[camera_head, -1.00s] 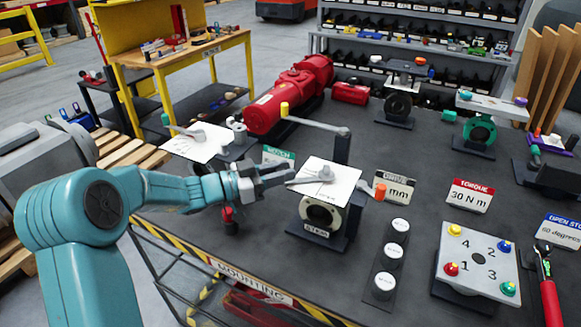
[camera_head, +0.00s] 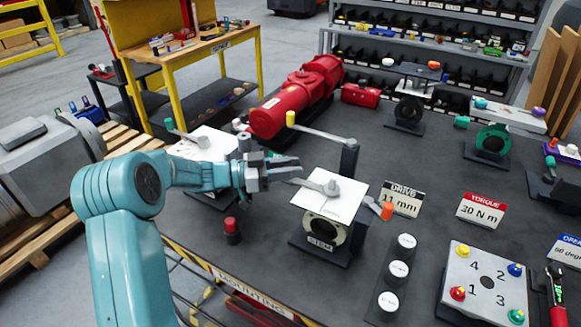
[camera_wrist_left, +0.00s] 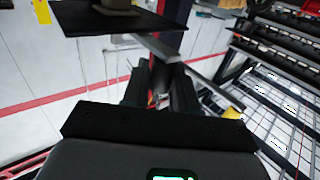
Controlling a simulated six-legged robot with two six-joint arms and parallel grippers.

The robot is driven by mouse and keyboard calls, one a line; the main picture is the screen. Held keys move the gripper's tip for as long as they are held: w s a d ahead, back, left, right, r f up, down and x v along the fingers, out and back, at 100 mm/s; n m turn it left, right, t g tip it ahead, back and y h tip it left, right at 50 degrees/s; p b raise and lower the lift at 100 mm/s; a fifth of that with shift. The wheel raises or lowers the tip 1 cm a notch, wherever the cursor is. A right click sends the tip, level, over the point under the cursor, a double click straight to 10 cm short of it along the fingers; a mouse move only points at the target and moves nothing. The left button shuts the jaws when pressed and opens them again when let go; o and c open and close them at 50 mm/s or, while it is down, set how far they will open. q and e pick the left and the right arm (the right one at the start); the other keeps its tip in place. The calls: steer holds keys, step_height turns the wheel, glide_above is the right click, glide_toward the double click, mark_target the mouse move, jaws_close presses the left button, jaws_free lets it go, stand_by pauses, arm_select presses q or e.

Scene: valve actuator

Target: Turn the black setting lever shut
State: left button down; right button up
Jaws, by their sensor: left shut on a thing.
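The near valve is a dark body marked STEM with a round opening (camera_head: 324,232) and a white plate (camera_head: 345,207) on top. A hub (camera_head: 331,187) stands on the plate, and the setting lever (camera_head: 305,184) runs from it leftward past the plate's edge. My left gripper (camera_head: 284,172) is at the lever's outer end, left of the plate, shut on it. In the left wrist view a dark piece (camera_wrist_left: 160,78) sits between the fingers, near a grey bar (camera_wrist_left: 158,47); the exact contact is unclear. My right gripper is in neither view.
An orange knob (camera_head: 387,211) stands at the plate's right. A yellow-knobbed arm (camera_head: 320,133) reaches behind the valve. A red-topped post (camera_head: 232,229) stands front left, and white-capped cylinders (camera_head: 398,270) front right. A second white plate (camera_head: 205,146) lies behind my arm.

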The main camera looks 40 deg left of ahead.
arm_select(q)
steer(key=shift+w+a+r, duration=0.1)
steer(key=shift+w+a, duration=0.05)
steer(key=shift+w, duration=0.1)
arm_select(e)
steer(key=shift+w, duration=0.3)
arm_select(q)
steer(key=c, duration=1)
jaws_free()
steer(key=shift+c, duration=0.2)
steer(key=shift+s, duration=0.15)
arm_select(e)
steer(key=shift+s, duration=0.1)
arm_select(q)
steer(key=b+v, duration=0.3)
steer(key=v, duration=1.3)
steer(key=shift+b, duration=0.3)
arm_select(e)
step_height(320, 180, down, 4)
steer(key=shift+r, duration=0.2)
arm_select(q)
steer(key=shift+s, duration=0.1)
